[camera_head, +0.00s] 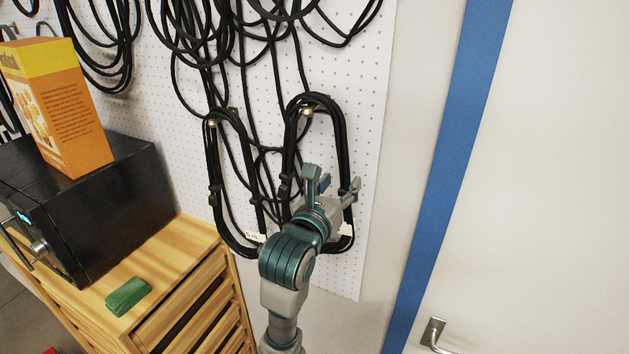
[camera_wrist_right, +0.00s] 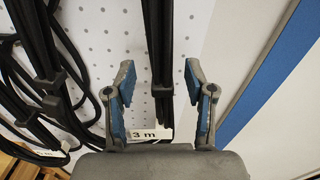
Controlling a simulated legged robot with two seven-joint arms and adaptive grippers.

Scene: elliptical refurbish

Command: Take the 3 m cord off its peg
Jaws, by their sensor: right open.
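The 3 m cord (camera_head: 289,150) is a black coil hanging in a long loop from a brass-coloured peg (camera_head: 307,112) on the pegboard. Its white "3 m" label (camera_wrist_right: 150,134) is readable in the right wrist view. My right gripper (camera_head: 333,182) is open in front of the coil's right side. In the right wrist view, one black strand bundle (camera_wrist_right: 162,60) passes between the open fingers (camera_wrist_right: 158,78), with gaps on both sides. The peg is out of the wrist view. My left gripper is not in view.
A similar black coil (camera_head: 214,165) hangs close by on the left from its own peg (camera_head: 212,124). More cords (camera_head: 205,40) hang above. A black safe (camera_head: 100,200) with an orange box (camera_head: 75,120) stands on a wooden cabinet (camera_head: 180,270). Clear wall and door lie right.

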